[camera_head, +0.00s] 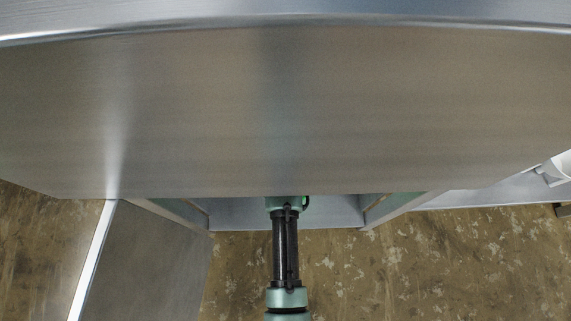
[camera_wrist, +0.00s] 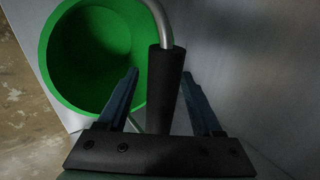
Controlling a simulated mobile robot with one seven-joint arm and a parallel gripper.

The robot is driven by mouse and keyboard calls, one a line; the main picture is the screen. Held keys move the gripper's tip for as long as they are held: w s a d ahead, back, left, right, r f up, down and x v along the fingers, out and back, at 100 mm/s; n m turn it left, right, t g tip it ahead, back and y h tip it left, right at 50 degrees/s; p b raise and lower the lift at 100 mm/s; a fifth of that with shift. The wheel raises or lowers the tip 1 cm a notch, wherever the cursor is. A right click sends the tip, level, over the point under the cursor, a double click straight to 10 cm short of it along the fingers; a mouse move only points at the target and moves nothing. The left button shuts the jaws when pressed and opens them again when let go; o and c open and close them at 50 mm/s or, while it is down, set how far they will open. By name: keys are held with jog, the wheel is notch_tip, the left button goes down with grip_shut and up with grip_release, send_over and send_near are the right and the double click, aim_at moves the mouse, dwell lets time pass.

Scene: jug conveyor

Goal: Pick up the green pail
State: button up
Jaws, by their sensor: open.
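The green pail (camera_wrist: 62,50) is in the upper left of the wrist view, its round open mouth facing the camera. A grey metal handle with a black grip (camera_wrist: 163,82) rises at its right side. My gripper (camera_wrist: 163,88) is open, with one dark finger on each side of the black grip. The left finger overlaps the pail's rim in the picture. I cannot tell whether either finger touches the grip. In the head view the pail and my gripper's fingers are hidden behind a large metal surface, and only my arm shows below it.
A large brushed-metal surface (camera_head: 285,110) fills most of the head view. A grey panel (camera_head: 145,260) stands at the lower left. A white object (camera_head: 562,166) shows at the right edge. Stained brown floor (camera_head: 430,265) is open at the lower right.

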grip_shut()
jog(key=shift+r, duration=0.1)
dwell(1.2)
